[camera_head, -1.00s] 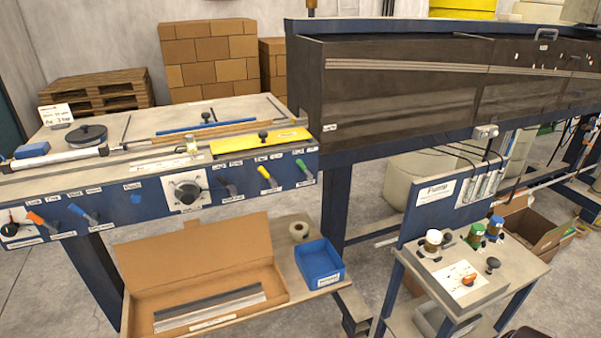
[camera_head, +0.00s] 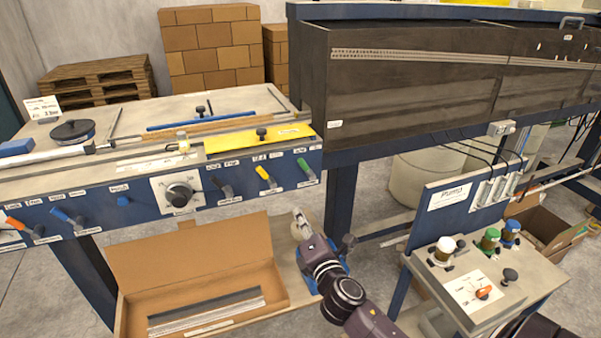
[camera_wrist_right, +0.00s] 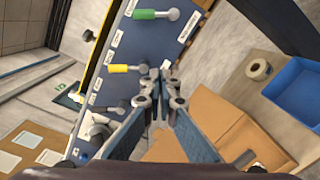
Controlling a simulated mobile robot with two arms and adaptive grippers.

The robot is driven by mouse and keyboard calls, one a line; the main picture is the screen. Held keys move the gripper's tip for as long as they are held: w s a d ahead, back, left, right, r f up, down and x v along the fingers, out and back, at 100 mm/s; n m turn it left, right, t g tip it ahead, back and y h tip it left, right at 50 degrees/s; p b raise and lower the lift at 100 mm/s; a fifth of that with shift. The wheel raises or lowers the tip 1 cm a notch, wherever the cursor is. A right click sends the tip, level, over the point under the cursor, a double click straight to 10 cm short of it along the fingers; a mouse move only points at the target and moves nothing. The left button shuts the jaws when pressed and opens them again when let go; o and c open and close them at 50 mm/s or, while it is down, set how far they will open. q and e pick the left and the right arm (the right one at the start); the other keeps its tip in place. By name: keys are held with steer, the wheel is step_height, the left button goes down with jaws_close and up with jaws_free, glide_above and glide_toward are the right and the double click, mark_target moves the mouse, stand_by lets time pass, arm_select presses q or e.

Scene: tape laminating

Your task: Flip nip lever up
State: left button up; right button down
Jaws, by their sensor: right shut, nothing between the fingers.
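A row of levers is on the blue front panel (camera_head: 95,197): orange (camera_head: 14,223), blue (camera_head: 62,215), black (camera_head: 223,187), yellow (camera_head: 264,177) and green (camera_head: 304,166). Their labels are too small to tell which is the nip lever. In the right wrist view, the green lever (camera_wrist_right: 146,14) is at the top, the yellow lever (camera_wrist_right: 119,68) left of my fingertips. My right gripper (camera_head: 301,226) is shut and empty, low in front of the panel; in its wrist view the fingertips (camera_wrist_right: 158,78) meet beside the yellow lever without clear contact. My left gripper is not in view.
Below the panel are an open cardboard box (camera_head: 195,255) and a blue bin (camera_wrist_right: 304,95), with a tape roll (camera_wrist_right: 258,68) between them. A dark trough (camera_head: 400,90) stands behind right. A pump stand (camera_head: 530,287) is at the right.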

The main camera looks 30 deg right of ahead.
mark_target(305, 166)
step_height(305, 166, up, 3)
stand_by(0.3)
steer(key=w+d+p, duration=0.1)
steer(key=w, duration=0.2)
steer(key=w+d+r+p, duration=0.1)
steer(key=w+d, duration=0.1)
steer(key=w, duration=0.1)
steer(key=w+d+p, duration=0.1)
steer(key=w+d, duration=0.1)
steer(key=w, duration=0.1)
steer(key=shift+w+d+r+p, duration=0.15)
steer(key=shift+w+r+p, duration=0.2)
steer(key=shift+w+r, duration=0.05)
steer(key=shift+s+d+r, duration=0.1)
steer(key=shift+d+r, duration=0.05)
steer(key=shift+d, duration=0.35)
